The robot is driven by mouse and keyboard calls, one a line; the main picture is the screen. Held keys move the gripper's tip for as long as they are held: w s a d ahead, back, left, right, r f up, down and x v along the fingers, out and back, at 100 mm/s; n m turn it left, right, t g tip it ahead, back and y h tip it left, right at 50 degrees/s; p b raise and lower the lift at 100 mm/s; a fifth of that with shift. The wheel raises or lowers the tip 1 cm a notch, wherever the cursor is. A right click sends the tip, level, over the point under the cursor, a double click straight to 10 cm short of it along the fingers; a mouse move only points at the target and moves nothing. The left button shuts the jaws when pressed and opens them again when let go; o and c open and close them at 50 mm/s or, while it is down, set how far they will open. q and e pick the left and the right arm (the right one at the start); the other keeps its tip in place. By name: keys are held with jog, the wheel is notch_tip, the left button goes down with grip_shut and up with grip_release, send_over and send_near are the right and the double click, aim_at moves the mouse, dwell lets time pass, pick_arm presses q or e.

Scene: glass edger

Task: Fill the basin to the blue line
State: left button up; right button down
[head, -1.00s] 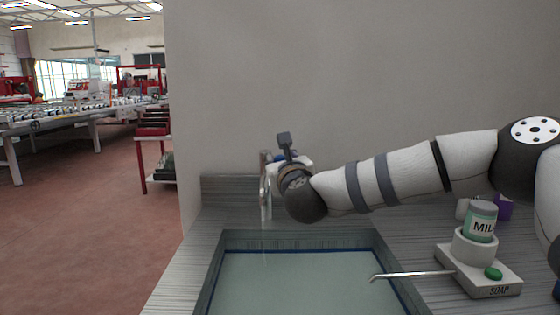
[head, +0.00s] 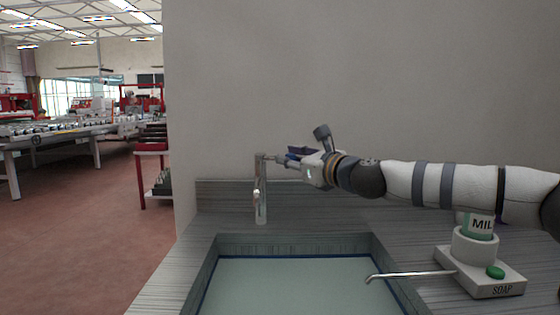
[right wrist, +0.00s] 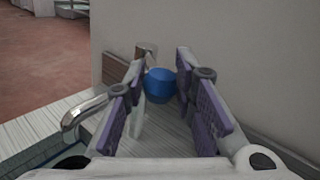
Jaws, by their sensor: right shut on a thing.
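The basin (head: 205,265) is sunk in the counter and holds pale greenish water (head: 290,285). A thin blue line (head: 290,257) runs along its inner wall, right at the water's edge, so I cannot tell a gap between them. The chrome tap (head: 260,185) stands behind the basin; its spout also shows in the right wrist view (right wrist: 88,108). I see no clear stream falling from it. My right gripper (head: 276,160) is at the top of the tap, shut on a rounded blue knob (right wrist: 160,85) between its purple pads. My left gripper is out of view.
A soap dispenser (head: 485,284) with a green button stands right of the basin, its thin spout reaching over the rim. A container marked MIL (head: 481,224) sits on it, partly behind my right arm. A wall (head: 350,80) rises behind the counter.

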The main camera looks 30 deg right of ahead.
jog(key=shift+d+r, duration=0.1)
jog(key=c, duration=1.5)
grip_release()
jog(key=shift+c, duration=0.2)
jog(key=shift+o, duration=1.2)
jog(key=shift+w, duration=0.2)
jog(key=shift+s, duration=0.15)
jog(key=s+d, duration=0.2)
jog(key=s, duration=0.9)
jog(key=shift+s, duration=0.4)
